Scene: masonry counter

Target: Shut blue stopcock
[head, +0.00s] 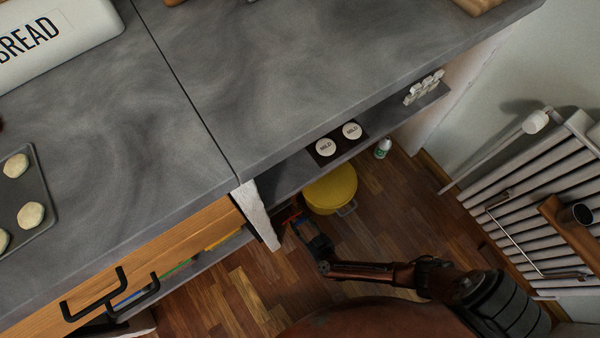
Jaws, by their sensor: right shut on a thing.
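My right gripper (292,217) reaches in from the lower right, low down by the counter's underside, next to the pale support post. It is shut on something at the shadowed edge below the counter. What it holds is too small and dark to make out. A small orange-red patch shows around its fingertips. I cannot pick out the blue stopcock; it may be hidden by the gripper or the counter. My left gripper is not in view.
The grey countertop (300,60) overhangs the area. A yellow pot (331,190) stands just right of the gripper. A small white-and-green bottle (383,149) is on the wooden floor (225,295). A pale post (257,212) is close at left; a radiator (520,190) is at right.

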